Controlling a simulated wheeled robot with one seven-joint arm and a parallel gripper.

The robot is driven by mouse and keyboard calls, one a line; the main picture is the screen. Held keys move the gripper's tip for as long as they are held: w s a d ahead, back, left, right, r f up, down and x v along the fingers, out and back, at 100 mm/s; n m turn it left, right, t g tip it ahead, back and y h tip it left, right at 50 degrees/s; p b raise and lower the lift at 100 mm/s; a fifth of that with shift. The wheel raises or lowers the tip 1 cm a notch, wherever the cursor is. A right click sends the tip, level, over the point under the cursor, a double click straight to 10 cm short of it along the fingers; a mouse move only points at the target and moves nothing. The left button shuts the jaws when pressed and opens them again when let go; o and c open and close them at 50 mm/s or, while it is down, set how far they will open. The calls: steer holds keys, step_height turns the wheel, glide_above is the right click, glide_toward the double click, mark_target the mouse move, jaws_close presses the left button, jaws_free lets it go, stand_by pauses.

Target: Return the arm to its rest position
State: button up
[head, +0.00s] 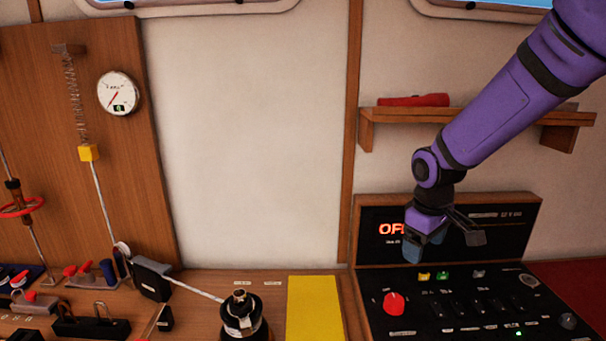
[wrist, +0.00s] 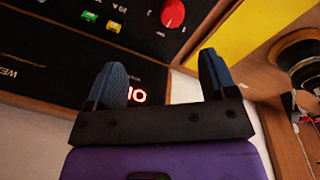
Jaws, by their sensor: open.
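My purple arm reaches in from the upper right of the head view. My gripper (head: 447,243) hangs in front of the black control panel, partly covering its lit red display (head: 388,229). In the wrist view my gripper (wrist: 167,85) shows two blue-padded fingers spread apart with nothing between them. The control panel (head: 450,305) carries a red knob (head: 394,303), which also shows in the wrist view (wrist: 173,13). The gripper appears apart from the knob.
A wooden shelf (head: 400,115) with a red flashlight (head: 414,100) is on the wall beside my arm. A yellow pad (head: 314,308) and a black winch (head: 242,316) are on the counter. A gauge (head: 118,93) hangs at left. The middle wall is clear.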

steer(key=s+d+r+m+t, duration=0.2)
steer(key=s+r+m, duration=0.1)
steer(key=s+r, duration=0.5)
steer(key=s+d+r+m+t, duration=0.2)
steer(key=s+r+m, duration=0.2)
steer(key=s+r, duration=0.4)
steer(key=s, duration=0.7)
steer(key=shift+s+d+y, duration=0.15)
steer(key=shift+d+y, duration=0.1)
steer(key=shift+y, duration=0.15)
